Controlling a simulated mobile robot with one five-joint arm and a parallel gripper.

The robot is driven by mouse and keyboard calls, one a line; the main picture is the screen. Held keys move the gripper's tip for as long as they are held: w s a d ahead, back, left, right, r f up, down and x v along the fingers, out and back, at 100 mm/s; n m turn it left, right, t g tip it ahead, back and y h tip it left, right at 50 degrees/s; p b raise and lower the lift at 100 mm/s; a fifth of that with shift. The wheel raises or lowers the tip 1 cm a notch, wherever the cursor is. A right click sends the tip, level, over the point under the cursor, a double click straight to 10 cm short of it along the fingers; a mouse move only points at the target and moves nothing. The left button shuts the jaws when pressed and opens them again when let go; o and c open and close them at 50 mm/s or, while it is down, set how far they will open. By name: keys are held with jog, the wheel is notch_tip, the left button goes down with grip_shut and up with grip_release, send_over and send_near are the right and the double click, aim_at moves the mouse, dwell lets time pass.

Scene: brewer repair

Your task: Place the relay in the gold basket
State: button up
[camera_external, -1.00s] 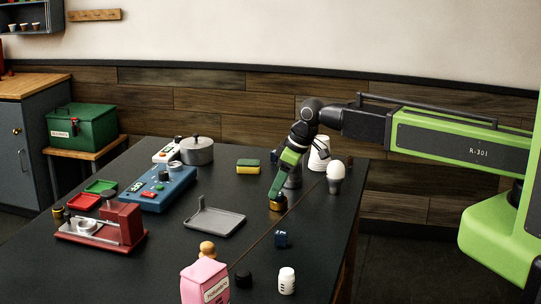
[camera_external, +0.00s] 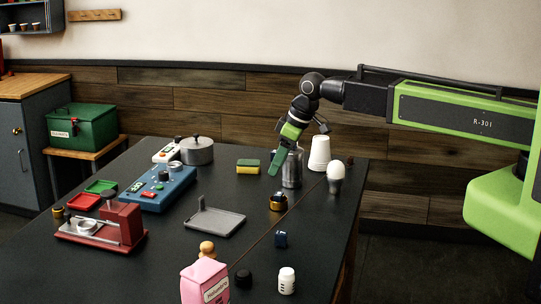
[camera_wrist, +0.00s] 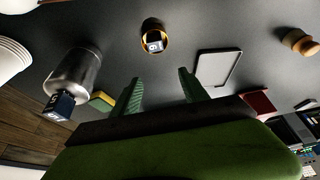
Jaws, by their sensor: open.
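The gold basket (camera_external: 278,208) is a small round gold-rimmed cup on the dark table, right of the grey tray. In the wrist view, the gold basket (camera_wrist: 142,43) has a small dark blue block with a white mark, seemingly the relay (camera_wrist: 154,43), inside its rim. In the external view only a dark top shows there. My gripper (camera_external: 275,171) is above and behind the basket, apart from it. In the wrist view my gripper (camera_wrist: 159,78) has its two green fingers spread with nothing between them.
A metal canister (camera_external: 292,172), white cups (camera_external: 319,154) and a white bulb (camera_external: 336,170) stand close by. A yellow-green sponge (camera_external: 248,167) lies behind.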

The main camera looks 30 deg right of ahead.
jog(key=s+d+f+m+g+h+b, duration=0.1)
jog(key=s+d+f+m+b, duration=0.1)
jog(key=d, duration=1)
jog(key=s+d+f+m+g+h+b, duration=0.1)
jog(key=s+d+f+m+b, duration=0.1)
jog(key=d, duration=1)
jog(key=s+d+f+m+g+h+b, duration=0.1)
jog(key=s+d+f+m, duration=0.3)
jog(key=d, duration=0.8)
jog(key=shift+s+m+b, duration=0.2)
jog(key=shift+m+b, duration=0.3)
jog(key=shift+b, duration=0.15)
